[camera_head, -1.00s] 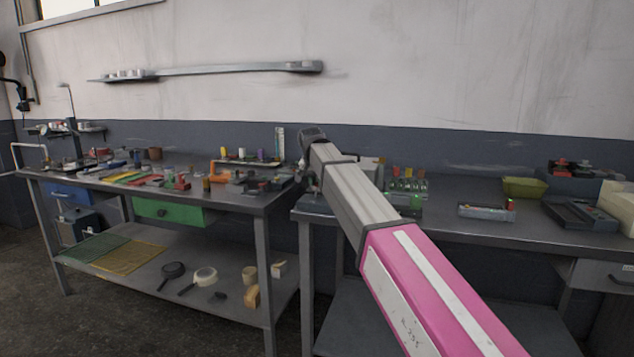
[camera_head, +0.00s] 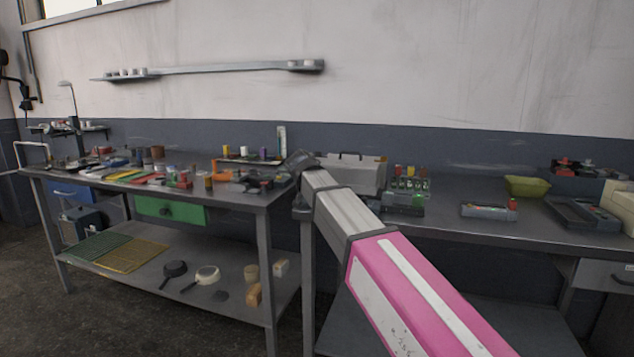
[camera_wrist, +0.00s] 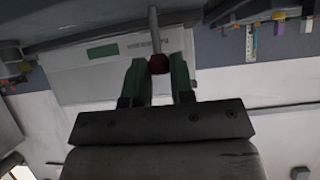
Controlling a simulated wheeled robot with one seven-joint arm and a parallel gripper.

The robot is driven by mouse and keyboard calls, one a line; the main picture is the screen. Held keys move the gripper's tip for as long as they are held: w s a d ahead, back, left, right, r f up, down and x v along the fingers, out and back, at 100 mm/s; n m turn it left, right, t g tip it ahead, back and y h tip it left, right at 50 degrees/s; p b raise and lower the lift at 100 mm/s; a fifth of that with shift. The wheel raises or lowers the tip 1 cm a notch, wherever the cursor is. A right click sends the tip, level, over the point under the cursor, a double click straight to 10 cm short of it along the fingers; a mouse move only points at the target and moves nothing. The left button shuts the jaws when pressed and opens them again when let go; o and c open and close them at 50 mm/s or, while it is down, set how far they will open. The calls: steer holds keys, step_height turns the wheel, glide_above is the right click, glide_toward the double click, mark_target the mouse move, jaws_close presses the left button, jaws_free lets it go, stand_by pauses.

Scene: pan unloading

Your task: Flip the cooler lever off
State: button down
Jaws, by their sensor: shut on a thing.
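The cooler (camera_head: 362,178) is a pale grey box with a dark top handle on the right-hand bench, just right of my arm's end in the head view. In the wrist view its pale face (camera_wrist: 95,77) carries a green label and small print. The lever (camera_wrist: 153,28) is a thin grey rod with a dark red ball knob (camera_wrist: 159,65). My gripper (camera_wrist: 158,74) has green fingers, one on each side of the knob, and is shut on it. In the head view my arm hides the fingers and the lever.
A rack of small coloured bottles (camera_head: 408,183) stands right of the cooler. A yellow-green bowl (camera_head: 526,186) and a small tray (camera_head: 488,211) are farther right. The left bench (camera_head: 110,187) is crowded with tools and small parts.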

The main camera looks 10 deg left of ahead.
steer(key=shift+s+a+f+t, duration=0.1)
steer(key=shift+s+f+t, duration=0.1)
steer(key=shift+s+t, duration=0.45)
steer(key=shift+s+f+t, duration=0.2)
steer(key=shift+s+t, duration=0.05)
steer(key=shift+t, duration=0.8)
steer(key=c, duration=1)
jaws_free()
steer(key=shift+c, duration=0.2)
steer(key=v, duration=1)
steer(key=shift+s, duration=0.4)
steer(key=shift+a, duration=0.15)
